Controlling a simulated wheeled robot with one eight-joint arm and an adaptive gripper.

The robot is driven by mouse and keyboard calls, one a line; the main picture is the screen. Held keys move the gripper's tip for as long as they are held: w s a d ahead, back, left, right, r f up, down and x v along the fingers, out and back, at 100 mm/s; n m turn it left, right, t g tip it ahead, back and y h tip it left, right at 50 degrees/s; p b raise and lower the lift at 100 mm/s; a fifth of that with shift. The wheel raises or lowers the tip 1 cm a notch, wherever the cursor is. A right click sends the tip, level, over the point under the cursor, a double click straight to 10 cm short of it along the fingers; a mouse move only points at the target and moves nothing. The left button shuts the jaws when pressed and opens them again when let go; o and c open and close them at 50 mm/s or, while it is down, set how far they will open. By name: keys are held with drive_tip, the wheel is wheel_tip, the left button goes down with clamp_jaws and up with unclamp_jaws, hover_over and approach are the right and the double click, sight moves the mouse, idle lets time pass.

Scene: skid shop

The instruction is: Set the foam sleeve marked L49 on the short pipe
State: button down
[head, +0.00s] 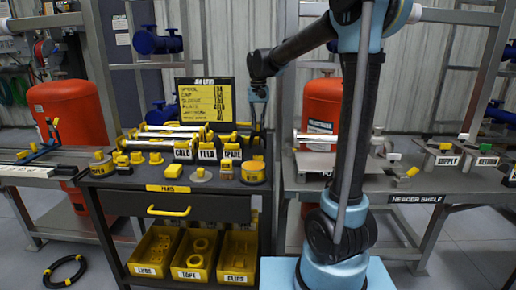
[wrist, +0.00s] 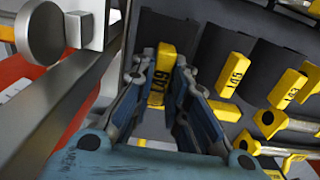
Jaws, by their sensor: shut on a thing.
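In the wrist view my gripper (wrist: 158,88) has its fingers on both sides of a yellow foam sleeve (wrist: 165,60), whose sideways black mark is too blurred to read for certain. The sleeve is upright in the picture against a dark grey surface. In the head view my gripper (head: 258,95) is low behind the cart, just right of the sign board, and the sleeve in it cannot be made out. Two more marked yellow sleeves, one (wrist: 235,75) nearer and one (wrist: 288,88) farther right, lie apart from my gripper. I cannot tell which pipe is the short one.
Silvery pipes with yellow ends (head: 170,135) lie along the cart's back, behind the COLD, FEED and SPARE tags. The black and yellow board (head: 205,100) stands close to my gripper. A header shelf (head: 415,190) is at right. Yellow bins (head: 195,255) sit below.

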drive_tip(key=shift+r, duration=1.25)
